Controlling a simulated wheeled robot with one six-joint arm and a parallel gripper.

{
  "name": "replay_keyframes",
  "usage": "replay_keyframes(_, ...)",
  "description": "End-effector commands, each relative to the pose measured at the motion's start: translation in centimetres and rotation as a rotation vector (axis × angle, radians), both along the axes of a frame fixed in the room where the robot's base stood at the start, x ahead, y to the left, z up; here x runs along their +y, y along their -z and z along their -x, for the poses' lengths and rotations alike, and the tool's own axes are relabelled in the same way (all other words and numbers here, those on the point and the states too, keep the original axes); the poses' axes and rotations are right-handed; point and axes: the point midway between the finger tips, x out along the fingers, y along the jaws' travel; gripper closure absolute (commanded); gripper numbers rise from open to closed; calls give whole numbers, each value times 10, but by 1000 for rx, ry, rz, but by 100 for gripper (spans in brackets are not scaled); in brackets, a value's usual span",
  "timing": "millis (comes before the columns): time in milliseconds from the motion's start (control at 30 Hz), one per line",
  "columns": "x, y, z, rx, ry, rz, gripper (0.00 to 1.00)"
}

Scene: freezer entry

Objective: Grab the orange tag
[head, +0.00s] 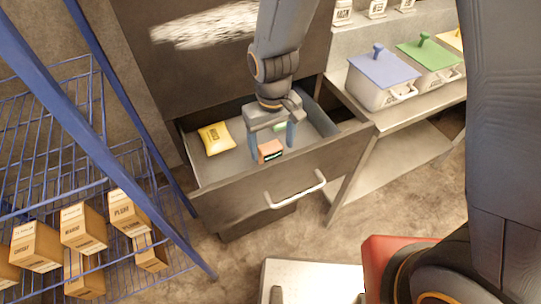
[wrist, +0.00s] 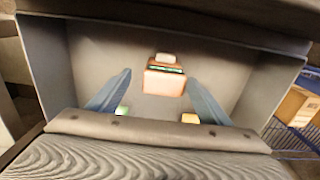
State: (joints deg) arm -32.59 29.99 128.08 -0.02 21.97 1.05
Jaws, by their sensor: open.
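The orange tag (head: 270,152), a small block with a dark green-lit strip, is inside the open drawer (head: 240,190). In the wrist view the tag (wrist: 165,82) shows between the two blue fingers, nearer the far ends, with a gap on each side. My gripper (head: 272,154) points down into the drawer, open and empty, its fingertips close around the tag. I cannot tell how far the tips are above the drawer floor.
A yellow packet (head: 215,138) lies at the drawer's left. A green item (head: 280,127) is partly hidden behind my gripper. Drawer walls surround the gripper. A blue wire rack (head: 100,180) with cardboard boxes stands left. Lidded bins (head: 382,85) stand on the right counter.

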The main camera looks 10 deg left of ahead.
Motion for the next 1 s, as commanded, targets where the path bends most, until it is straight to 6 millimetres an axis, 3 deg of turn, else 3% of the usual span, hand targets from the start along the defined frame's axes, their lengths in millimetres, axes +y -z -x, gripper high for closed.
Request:
replay_keyframes(533, 4, 49, 4, 2, 1, 1, 28)
replay_keyframes(867, 5, 54, 4, -1, 1, -1, 28)
replay_keyframes(1000, 5, 54, 4, -1, 1, -1, 48)
